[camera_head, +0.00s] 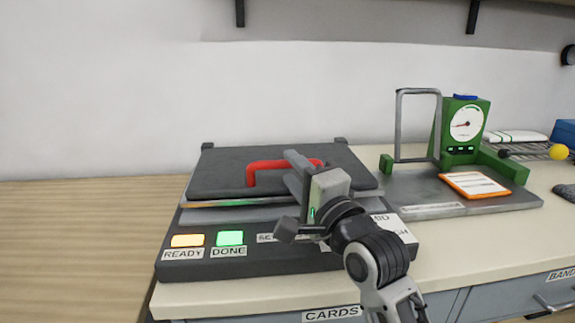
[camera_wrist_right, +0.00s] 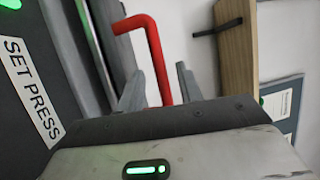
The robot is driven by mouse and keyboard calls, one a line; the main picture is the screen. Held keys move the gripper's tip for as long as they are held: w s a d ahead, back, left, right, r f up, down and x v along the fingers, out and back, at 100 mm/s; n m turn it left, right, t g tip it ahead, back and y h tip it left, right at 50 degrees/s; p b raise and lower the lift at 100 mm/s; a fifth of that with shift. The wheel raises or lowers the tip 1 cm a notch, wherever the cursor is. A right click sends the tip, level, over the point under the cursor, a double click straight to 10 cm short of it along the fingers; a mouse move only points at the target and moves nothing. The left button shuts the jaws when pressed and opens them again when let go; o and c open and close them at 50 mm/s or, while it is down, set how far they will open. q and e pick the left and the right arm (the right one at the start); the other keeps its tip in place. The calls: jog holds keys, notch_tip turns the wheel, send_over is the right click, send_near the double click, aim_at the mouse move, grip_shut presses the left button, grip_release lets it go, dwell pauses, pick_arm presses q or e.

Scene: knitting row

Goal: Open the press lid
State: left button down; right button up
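The press (camera_head: 170,258) is a dark grey box on the bench. Its flat lid (camera_head: 222,172) lies down or nearly down, with a thin light and orange strip showing along its front edge. A red bar handle (camera_head: 265,167) stands on the lid; its right part is hidden by my right gripper (camera_head: 296,172). In the right wrist view the handle (camera_wrist_right: 157,58) runs between the two grey fingers of the right gripper (camera_wrist_right: 160,88), with a gap showing at each side. The fingers are apart; contact is not visible. My left gripper is out of view.
The press front has a lit orange READY button (camera_head: 187,240) and a lit green DONE button (camera_head: 230,238). To the right, a green dial gauge (camera_head: 466,125) and a grey metal frame (camera_head: 398,125) stand on a grey plate (camera_head: 400,195) with an orange-edged card (camera_head: 474,185).

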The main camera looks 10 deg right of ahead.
jog(key=shift+x, duration=1.45)
